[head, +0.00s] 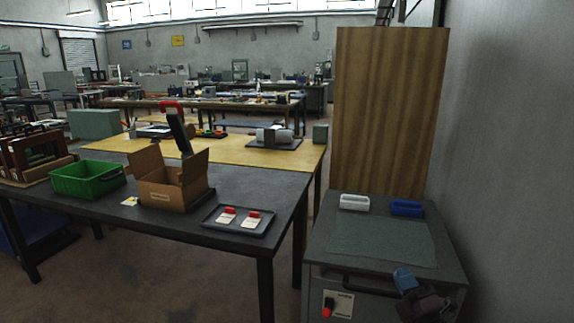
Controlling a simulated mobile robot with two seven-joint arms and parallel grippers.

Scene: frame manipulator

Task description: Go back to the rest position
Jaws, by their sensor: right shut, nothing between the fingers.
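My right gripper (408,284) shows at the lower right, in front of the grey cabinet (380,245). It is shut and empty, with a blue part at its upper end and a dark body below. It looks close to the cabinet's front edge; I cannot tell whether it touches. My left gripper is not in view.
The wall is close on the right. The dark table (215,178) holds a green crate (86,181), an open cardboard box (168,193) and a dark tray (213,222).

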